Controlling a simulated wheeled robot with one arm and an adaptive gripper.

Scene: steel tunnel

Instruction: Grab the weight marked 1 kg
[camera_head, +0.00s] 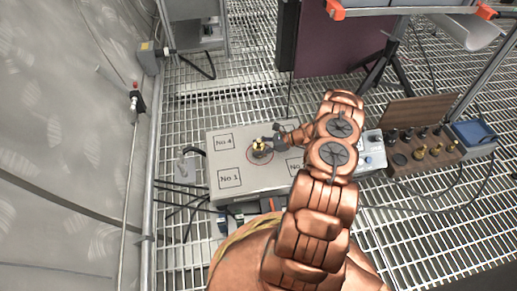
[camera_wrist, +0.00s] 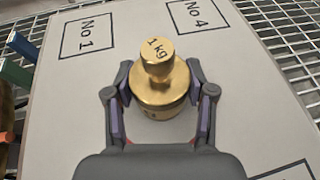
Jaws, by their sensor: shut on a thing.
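The brass weight (camera_wrist: 160,85) has "1 kg" on its knob and stands upright between the two fingers of my gripper (camera_wrist: 160,105) in the wrist view. The fingers are shut on its body from both sides. In the head view the weight (camera_head: 259,147) stands on the grey panel, inside a red circle, with my gripper (camera_head: 266,145) at its right side.
The grey panel (camera_head: 240,186) has marked squares, including No 1 (camera_head: 230,178) and No 4 (camera_head: 223,142). A wooden rack (camera_head: 425,155) with several dark and brass weights stands at right, beside a blue tray (camera_head: 473,133). Cables lie on the grating around the panel.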

